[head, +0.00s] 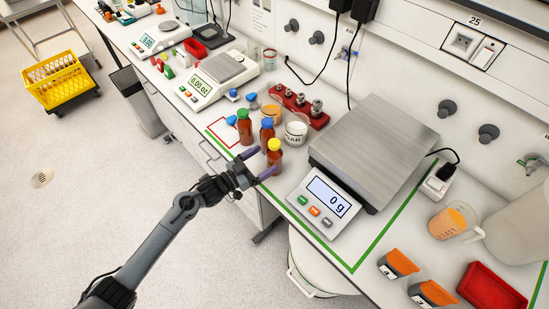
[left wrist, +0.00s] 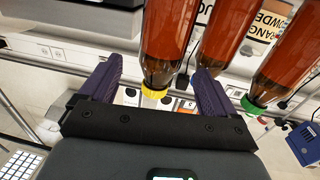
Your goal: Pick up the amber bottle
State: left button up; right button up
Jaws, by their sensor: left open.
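Three amber bottles with coloured caps stand upright on the bench in the head view: one yellow-capped (head: 274,158), one blue-capped (head: 267,134), one green-capped (head: 245,131). My left gripper (head: 257,163) is open, its purple fingers pointing at the yellow-capped bottle. The left wrist view is upside down; there the yellow-capped bottle (left wrist: 168,38) appears between the fingertips of the left gripper (left wrist: 160,70), with no grip on it. The blue-capped bottle (left wrist: 225,38) and green-capped bottle (left wrist: 285,65) are to its right. My right gripper is not in view.
A large scale (head: 375,150) reading 0 g stands right of the bottles. A white jar (head: 296,130), an orange-filled beaker (head: 271,112) and a red weight rack (head: 300,106) stand behind. Smaller scales (head: 215,80) are farther left. The bench's front edge lies under my gripper.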

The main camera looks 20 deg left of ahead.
aim_at(267, 157)
pick_arm(q)
jog(key=shift+x, duration=2.7)
jog(key=shift+r, duration=0.1)
jog(key=c, duration=1.2)
